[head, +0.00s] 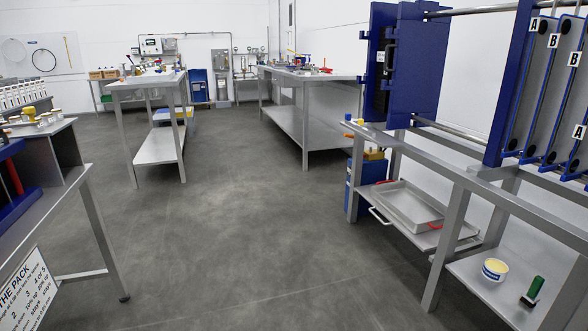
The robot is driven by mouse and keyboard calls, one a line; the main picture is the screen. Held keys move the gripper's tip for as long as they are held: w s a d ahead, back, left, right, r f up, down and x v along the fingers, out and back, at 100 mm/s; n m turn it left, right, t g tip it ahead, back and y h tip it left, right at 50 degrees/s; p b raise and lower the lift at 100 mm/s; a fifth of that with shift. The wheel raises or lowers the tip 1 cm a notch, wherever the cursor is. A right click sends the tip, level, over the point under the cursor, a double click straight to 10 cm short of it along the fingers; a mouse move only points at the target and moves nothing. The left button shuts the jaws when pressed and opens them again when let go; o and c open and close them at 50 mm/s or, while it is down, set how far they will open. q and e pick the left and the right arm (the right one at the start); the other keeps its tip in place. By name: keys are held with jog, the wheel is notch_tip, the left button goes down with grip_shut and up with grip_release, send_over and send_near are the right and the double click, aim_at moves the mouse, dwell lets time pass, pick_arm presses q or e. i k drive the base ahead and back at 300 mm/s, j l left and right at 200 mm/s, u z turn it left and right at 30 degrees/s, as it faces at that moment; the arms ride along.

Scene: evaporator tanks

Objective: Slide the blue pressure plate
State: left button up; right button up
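A large blue pressure plate (414,65) stands upright at the upper right, at the left end of the plate press frame. It hangs along a steel guide bar (480,10) at the top and a lower bar beside it. A second blue plate (379,60) stands just left of it, with a dark fitting between the two. A gap separates the pressure plate from the pack of grey plates (535,85) marked A and B at the right. Neither of my grippers shows in the head view.
A steel tray (408,207) with red handles, a tub (494,269) and a green-handled brush (533,289) lie on shelves under the press. Steel benches stand left and behind. The grey floor (240,220) in the middle is clear.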

aim_at(414, 86)
jog(key=i+j+u, duration=0.25)
jog(key=i, duration=0.55)
jog(key=i+l+u, duration=0.15)
jog(key=i+u, duration=0.15)
jog(key=i, duration=0.45)
